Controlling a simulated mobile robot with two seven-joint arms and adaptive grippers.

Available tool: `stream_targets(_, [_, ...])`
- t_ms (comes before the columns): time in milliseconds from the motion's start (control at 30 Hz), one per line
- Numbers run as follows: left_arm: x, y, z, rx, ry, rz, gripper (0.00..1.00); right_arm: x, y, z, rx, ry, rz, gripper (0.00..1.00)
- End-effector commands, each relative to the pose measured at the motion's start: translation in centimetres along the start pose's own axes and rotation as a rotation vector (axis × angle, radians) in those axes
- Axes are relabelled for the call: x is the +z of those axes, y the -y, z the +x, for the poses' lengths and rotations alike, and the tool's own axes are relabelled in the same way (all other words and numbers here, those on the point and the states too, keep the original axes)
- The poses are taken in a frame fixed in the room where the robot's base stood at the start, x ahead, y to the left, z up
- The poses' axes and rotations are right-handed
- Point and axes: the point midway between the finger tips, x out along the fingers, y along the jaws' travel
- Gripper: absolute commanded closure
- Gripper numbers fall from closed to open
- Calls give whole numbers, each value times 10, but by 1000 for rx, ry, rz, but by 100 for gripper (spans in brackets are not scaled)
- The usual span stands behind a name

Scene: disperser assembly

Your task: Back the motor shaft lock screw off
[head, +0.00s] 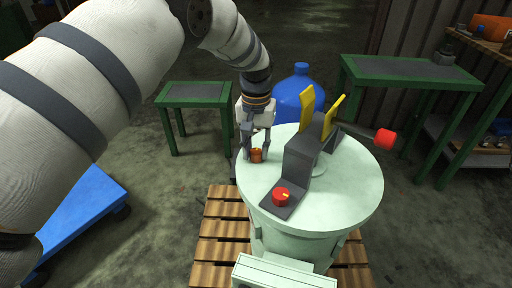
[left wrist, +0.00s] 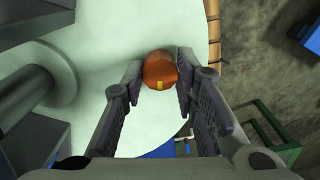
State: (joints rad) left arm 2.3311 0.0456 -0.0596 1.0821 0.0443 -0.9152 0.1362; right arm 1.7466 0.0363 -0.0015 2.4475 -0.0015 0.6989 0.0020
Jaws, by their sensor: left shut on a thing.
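The lock screw, an orange knob with a yellow mark (head: 256,156), stands on the left part of the pale green round lid (head: 350,190). It also shows in the left wrist view (left wrist: 160,66). My left gripper (head: 257,151) reaches down from above with its fingers on either side of the knob. In the left wrist view the fingers (left wrist: 160,82) are shut on it, and its yellow mark faces the gripper. The knob's foot is partly hidden. My right gripper is in neither view.
A grey housing (head: 301,155) with yellow plates (head: 294,92) stands on the lid beside the gripper. A red knob (head: 281,196) sits at its front, and a red-ended lever (head: 385,139) sticks out right. A blue bottle (head: 294,95) stands behind. Green tables (head: 196,92) stand farther back.

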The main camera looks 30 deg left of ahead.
Motion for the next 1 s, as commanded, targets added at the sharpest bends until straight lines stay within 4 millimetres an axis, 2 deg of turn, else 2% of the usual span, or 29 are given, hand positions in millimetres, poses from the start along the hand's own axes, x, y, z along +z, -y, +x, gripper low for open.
stream_targets(633, [1,0,2,0,4,-47,100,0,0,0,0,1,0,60])
stream_targets(667, [1,0,2,0,4,-47,71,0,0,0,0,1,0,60])
stream_targets(733, [1,0,2,0,4,-46,55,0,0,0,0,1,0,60])
stream_targets(1000, [0,0,1,0,1,-46,53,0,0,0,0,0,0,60])
